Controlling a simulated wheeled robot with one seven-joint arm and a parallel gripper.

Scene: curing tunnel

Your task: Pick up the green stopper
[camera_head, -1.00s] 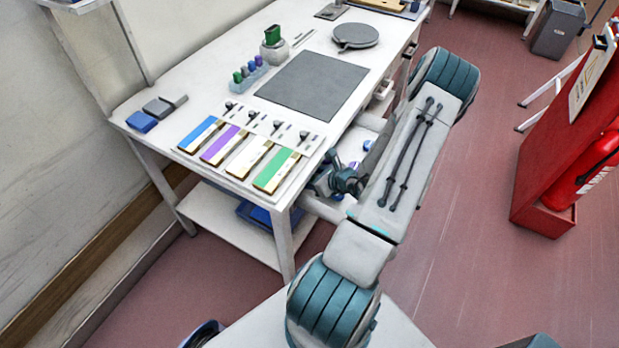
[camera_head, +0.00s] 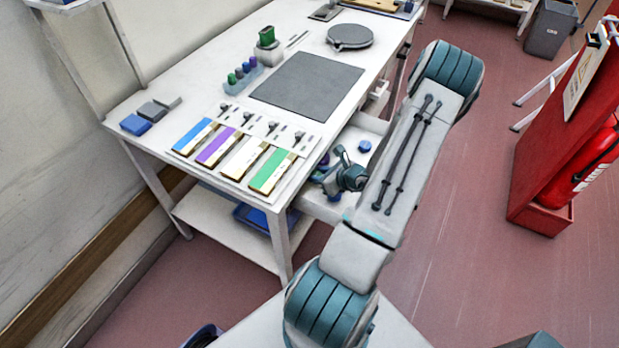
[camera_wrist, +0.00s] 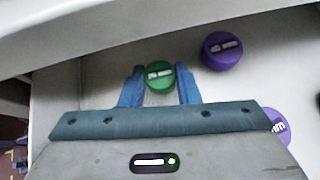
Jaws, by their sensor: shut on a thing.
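The green stopper (camera_wrist: 160,75) is a round cap with a pale label on top. In the wrist view it sits between the two blue fingers of my gripper (camera_wrist: 160,84), which is shut on it. It is over or in a white drawer (camera_wrist: 105,90); I cannot tell whether it still touches the drawer floor. In the head view my wrist (camera_head: 350,176) is at the open drawer (camera_head: 357,132) under the table's right edge, and the stopper is hidden there.
A purple stopper (camera_wrist: 221,50) lies close to the right, and another purple stopper (camera_wrist: 278,126) is partly hidden by my gripper. A blue stopper (camera_head: 365,146) lies in the drawer. The white table (camera_head: 215,95) overhangs on the left. A red stand (camera_head: 560,150) with an extinguisher is at the right.

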